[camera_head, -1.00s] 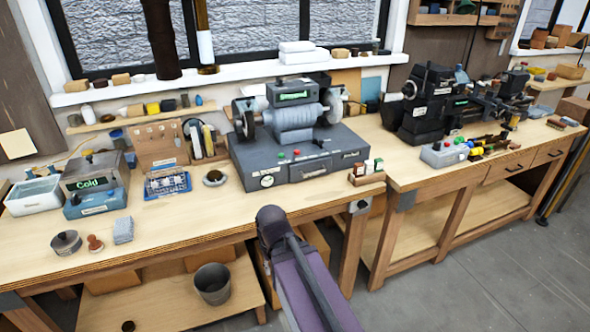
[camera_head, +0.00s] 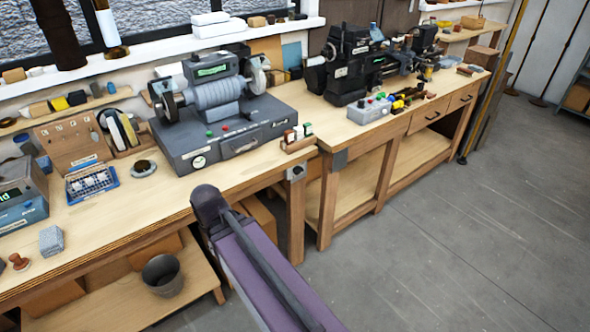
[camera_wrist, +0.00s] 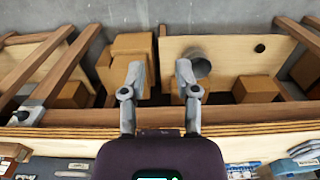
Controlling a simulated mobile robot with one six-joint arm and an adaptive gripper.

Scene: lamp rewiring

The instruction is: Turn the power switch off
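I cannot tell for sure which part is the power switch. A small grey box with a dark round part (camera_head: 296,172) is fixed to the front edge of the left bench near its right end. A similar grey fitting with a dark spot shows at the left in the wrist view (camera_wrist: 22,115). The grey polishing machine (camera_head: 240,137) has green and red buttons on its front. My gripper (camera_wrist: 159,78) is open and empty over the bench's front edge. It is hidden in the head view, where only my purple arm shows.
A light grey control box (camera_head: 369,112) with coloured buttons sits on the right bench (camera_head: 412,107). A dark lathe-like machine (camera_head: 350,70) stands behind it. A grey bucket (camera_head: 162,275) stands on the left bench's lower shelf. The floor (camera_head: 480,230) at right is clear.

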